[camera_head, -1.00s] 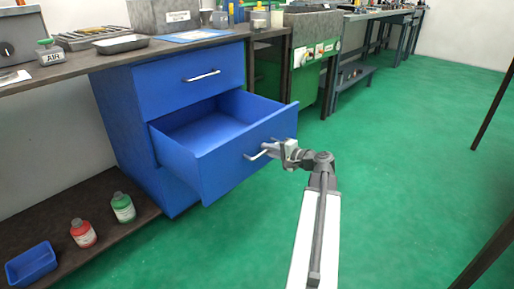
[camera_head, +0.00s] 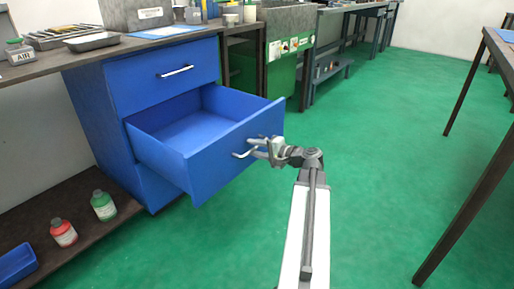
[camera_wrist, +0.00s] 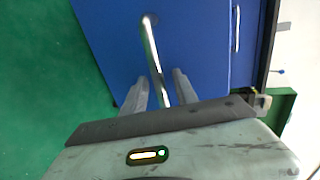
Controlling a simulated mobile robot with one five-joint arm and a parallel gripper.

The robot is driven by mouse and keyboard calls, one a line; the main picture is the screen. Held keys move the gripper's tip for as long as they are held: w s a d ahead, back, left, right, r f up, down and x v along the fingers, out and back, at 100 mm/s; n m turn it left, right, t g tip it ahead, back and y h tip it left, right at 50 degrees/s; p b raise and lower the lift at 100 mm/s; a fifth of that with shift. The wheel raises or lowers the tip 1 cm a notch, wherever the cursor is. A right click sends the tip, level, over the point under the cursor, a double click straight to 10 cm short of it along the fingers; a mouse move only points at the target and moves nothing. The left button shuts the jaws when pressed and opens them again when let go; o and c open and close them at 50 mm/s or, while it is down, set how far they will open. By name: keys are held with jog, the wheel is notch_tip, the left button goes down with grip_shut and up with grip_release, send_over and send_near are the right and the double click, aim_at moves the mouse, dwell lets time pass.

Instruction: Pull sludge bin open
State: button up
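A blue drawer (camera_head: 232,155) in the blue cabinet (camera_head: 90,115) stands pulled well out, and its inside looks empty. I see no label naming it the sludge bin. Its metal bar handle (camera_head: 245,153) is on the front, and it also shows in the wrist view (camera_wrist: 152,45). My gripper (camera_head: 262,147) is at the handle's right end. In the wrist view, my gripper's fingers (camera_wrist: 158,85) stand apart on either side of the handle, with gaps showing. The gripper is open around the bar.
A shut upper drawer (camera_head: 165,80) is above. A dark workbench (camera_head: 35,73) carries trays and cups. Red (camera_head: 63,233) and green (camera_head: 103,206) bottles stand on the low shelf at left. A dark table leg (camera_head: 465,205) is at right. The green floor between is clear.

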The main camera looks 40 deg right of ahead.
jog(key=shift+d, duration=0.15)
jog(key=shift+s+r, duration=0.1)
jog(key=shift+s, duration=0.2)
jog(key=p+v, duration=0.1)
jog(key=v, duration=0.6)
jog(key=shift+p, duration=0.3)
jog(key=shift+s, duration=0.15)
